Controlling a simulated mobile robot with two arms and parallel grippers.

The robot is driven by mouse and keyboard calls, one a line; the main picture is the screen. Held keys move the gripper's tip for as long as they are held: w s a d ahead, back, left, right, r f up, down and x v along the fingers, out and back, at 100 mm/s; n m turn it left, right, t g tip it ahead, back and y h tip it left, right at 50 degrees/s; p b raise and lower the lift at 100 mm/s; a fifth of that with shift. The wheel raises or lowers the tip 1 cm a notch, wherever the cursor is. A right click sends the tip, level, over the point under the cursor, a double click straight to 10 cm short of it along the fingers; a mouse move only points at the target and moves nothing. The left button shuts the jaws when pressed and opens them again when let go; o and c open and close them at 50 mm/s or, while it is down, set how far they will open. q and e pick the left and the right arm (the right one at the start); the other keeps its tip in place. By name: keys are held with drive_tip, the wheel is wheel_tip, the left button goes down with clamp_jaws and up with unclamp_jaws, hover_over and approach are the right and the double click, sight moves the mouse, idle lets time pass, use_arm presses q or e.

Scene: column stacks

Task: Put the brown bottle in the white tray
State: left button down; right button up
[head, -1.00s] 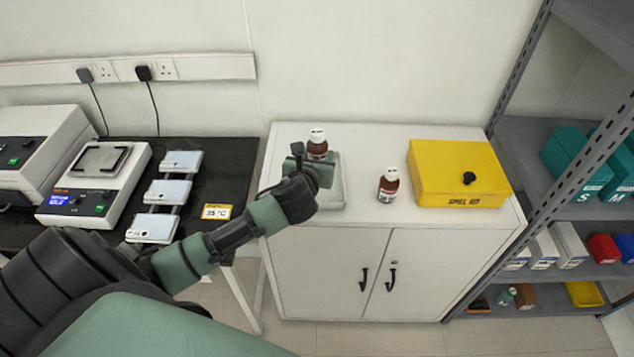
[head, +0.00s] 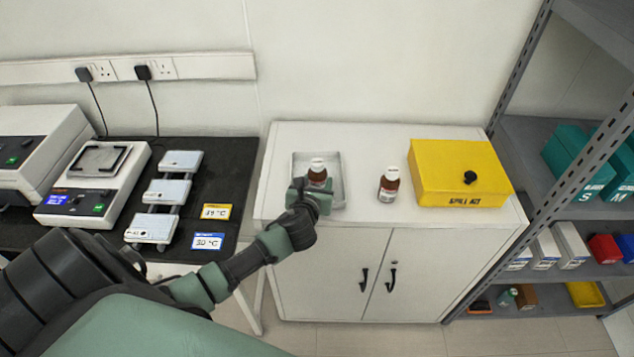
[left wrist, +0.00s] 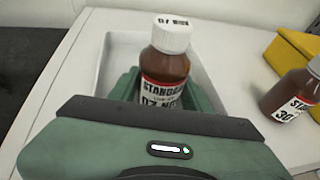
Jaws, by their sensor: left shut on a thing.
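A brown bottle (head: 317,172) with a white cap and a printed label stands upright in my left gripper (head: 316,186), which is shut on it. In the left wrist view the bottle (left wrist: 166,68) is between the green fingers, over the white tray (left wrist: 118,48). The tray's rim (head: 339,172) also shows in the head view on the cabinet top. The bottle's lower part is hidden by the gripper, so I cannot tell whether it touches the tray floor. A second brown bottle (head: 388,184) stands upright to the right of the tray. My right gripper is not in view.
A yellow spill kit box (head: 458,173) stands on the right of the white cabinet (head: 370,138). A black bench (head: 222,165) with a balance and other devices is on the left. A metal shelf rack (head: 510,110) stands at the right.

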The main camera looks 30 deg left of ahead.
use_arm(q)
drive_tip(key=c, duration=0.7)
unclamp_jaws()
drive_tip(key=shift+r, duration=0.1)
drive_tip(key=v, duration=1.2)
